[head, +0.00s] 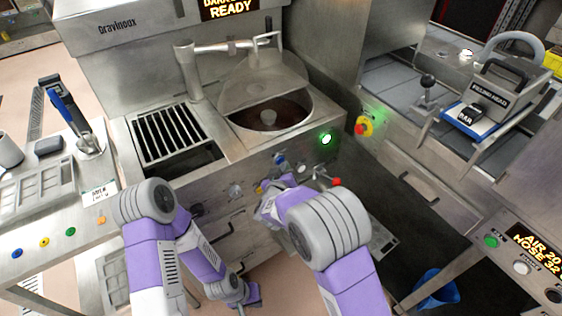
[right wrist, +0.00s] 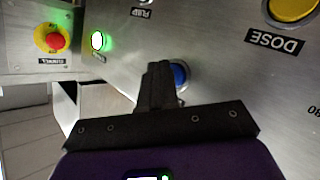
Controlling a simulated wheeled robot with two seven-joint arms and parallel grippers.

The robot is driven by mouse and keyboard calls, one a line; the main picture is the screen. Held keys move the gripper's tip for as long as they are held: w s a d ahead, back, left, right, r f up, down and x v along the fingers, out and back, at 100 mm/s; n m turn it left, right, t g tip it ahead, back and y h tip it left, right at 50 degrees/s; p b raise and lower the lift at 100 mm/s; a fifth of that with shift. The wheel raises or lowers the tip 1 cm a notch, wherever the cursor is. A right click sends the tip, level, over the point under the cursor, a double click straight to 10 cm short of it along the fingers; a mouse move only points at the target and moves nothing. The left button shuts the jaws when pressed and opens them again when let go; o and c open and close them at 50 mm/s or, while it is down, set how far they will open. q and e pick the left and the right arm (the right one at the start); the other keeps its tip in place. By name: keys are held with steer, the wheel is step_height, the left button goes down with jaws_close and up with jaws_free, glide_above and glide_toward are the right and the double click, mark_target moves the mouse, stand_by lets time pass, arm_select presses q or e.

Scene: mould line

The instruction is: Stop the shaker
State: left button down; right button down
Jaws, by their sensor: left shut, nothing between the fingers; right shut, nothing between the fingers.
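No label that I can read names the shaker. My right gripper (head: 284,181) is shut and empty at this panel. In the right wrist view its closed fingertips (right wrist: 158,70) partly cover the blue button (right wrist: 180,75); I cannot tell whether they touch it. The green button (right wrist: 97,40) and red button (right wrist: 54,41) show left of the fingertips. My left gripper (head: 252,297) is low, away from the panel; its fingers are hard to make out.
A red-tipped lever (head: 336,181) sticks out from the panel. A bowl (head: 240,122) and a black grate (head: 167,132) are above. A blue bin (head: 437,288) stands lower right.

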steer(key=s+d, duration=0.3)
steer(key=s, duration=0.2)
steer(key=shift+d, duration=0.3)
stand_by(0.4)
steer(key=s+d+f+m+g+y+p, duration=0.1)
steer(key=s+d+f+g, duration=0.25)
steer(key=f, duration=0.55)
steer(key=s+d+f+m+g+y, duration=0.1)
steer(key=s+d+f+g, duration=0.2)
steer(key=s+d+f, duration=0.35)
steer(key=s+f+m+g+y, duration=0.2)
steer(key=s+f+g, duration=0.1)
steer(key=s, duration=0.6)
steer(key=s+a+f+m+g+y+p, duration=0.1)
steer(key=s+f+g, duration=0.3)
steer(key=s, duration=0.4)
steer(key=shift+s+a+f+m+y, duration=0.2)
steer(key=shift+s+f+m+y, duration=0.25)
steer(key=shift+f+m, duration=0.3)
